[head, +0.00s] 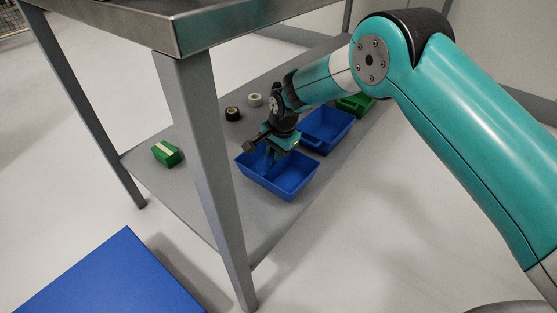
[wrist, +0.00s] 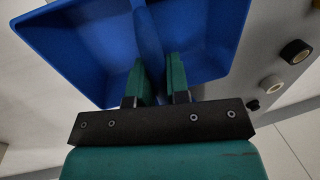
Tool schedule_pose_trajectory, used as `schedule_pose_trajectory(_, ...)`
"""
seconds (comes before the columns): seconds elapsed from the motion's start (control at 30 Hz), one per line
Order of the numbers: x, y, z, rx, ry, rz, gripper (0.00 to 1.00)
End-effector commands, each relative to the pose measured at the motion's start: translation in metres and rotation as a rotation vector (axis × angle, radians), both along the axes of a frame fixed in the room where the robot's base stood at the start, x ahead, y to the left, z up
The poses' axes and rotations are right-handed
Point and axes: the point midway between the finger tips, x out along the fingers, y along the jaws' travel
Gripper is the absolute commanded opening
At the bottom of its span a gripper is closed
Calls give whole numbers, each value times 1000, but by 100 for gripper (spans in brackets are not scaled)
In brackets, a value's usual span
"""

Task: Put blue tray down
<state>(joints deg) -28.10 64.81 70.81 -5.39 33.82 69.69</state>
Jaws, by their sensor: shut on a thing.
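A blue tray (head: 293,182) is at my gripper, over the lower shelf (head: 190,192) of the metal table. My gripper (head: 275,158) reaches down at the tray's far-left part. In the wrist view the blue tray (wrist: 75,50) fills the upper part, and my gripper (wrist: 160,72) has its two green fingers shut on the tray's middle divider. The tray looks level and empty. I cannot tell whether its underside touches the shelf.
A second blue tray (head: 330,125) and a green bin (head: 354,104) stand behind on the shelf. A green-and-cream block (head: 166,153), a black roll (head: 232,113) and a pale roll (head: 255,100) lie left and behind. The table leg (head: 207,160) and top (head: 200,25) are close by.

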Motion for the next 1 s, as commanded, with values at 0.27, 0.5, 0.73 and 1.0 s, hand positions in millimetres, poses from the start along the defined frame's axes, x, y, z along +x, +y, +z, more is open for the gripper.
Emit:
schedule_pose_trajectory(0.27,0,0,-32,0,0,0,0)
schedule_pose_trajectory(0.5,0,0,-33,-1,1,0,0)
schedule_pose_trajectory(0.73,0,-1,-35,-1,2,0,42)
schedule_pose_trajectory(1.0,0,0,-30,-1,1,0,42)
